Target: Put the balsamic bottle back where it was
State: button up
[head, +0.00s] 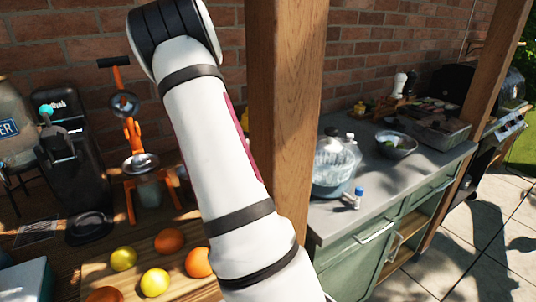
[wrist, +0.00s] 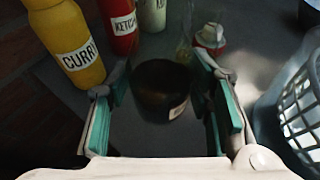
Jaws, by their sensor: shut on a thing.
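In the wrist view, the dark brown bottle (wrist: 160,88), which I take to be the balsamic bottle, is seen from above between the teal pads of my gripper (wrist: 163,76). A pale label shows low on its side. My gripper is shut on it. The bottle looks upright over a grey surface (wrist: 140,136); I cannot tell whether its base touches it. In the head view, my white arm crosses the middle, and neither my gripper nor the bottle can be made out.
A yellow curry bottle (wrist: 72,42), a red ketchup bottle (wrist: 121,28) and a white bottle (wrist: 152,14) stand beyond my fingers. A red-and-white item (wrist: 210,37) is behind the right finger. A white basket (wrist: 300,105) is close on the right. A wooden post (head: 283,110) stands beside my arm.

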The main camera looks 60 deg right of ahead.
jog(key=shift+f, duration=2.05)
jog(key=o, duration=1.4)
jog(key=shift+f, duration=0.15)
jog(key=shift+c, duration=0.2)
jog(key=shift+a+r, duration=0.2)
jog(key=v, duration=1.1)
jog(key=shift+a+r, duration=0.15)
jog(key=shift+a, duration=0.15)
jog(key=shift+s, duration=0.1)
